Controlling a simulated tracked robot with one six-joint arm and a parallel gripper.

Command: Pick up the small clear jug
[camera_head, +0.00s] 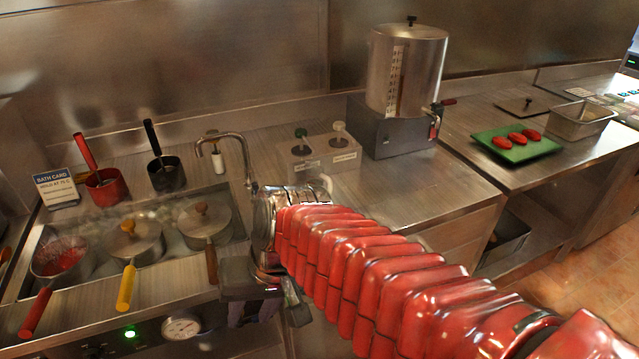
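I cannot make out the small clear jug for certain. A pale curved edge (325,184) shows just behind my red arm, on the counter in front of the grey two-knob block, and may be part of it; the arm hides the rest. My gripper (272,297) hangs at the front edge of the counter, right of the sunken bath. It points down and is seen from behind the wrist, so its opening and anything between the fingers are unclear.
Lidded pots (134,243) with long handles sit in the bath, below a curved tap (237,140). Red (107,188) and black (166,175) cups stand behind it. A steel urn (405,75) and green tray (516,148) stand right. Counter (400,195) below the urn is clear.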

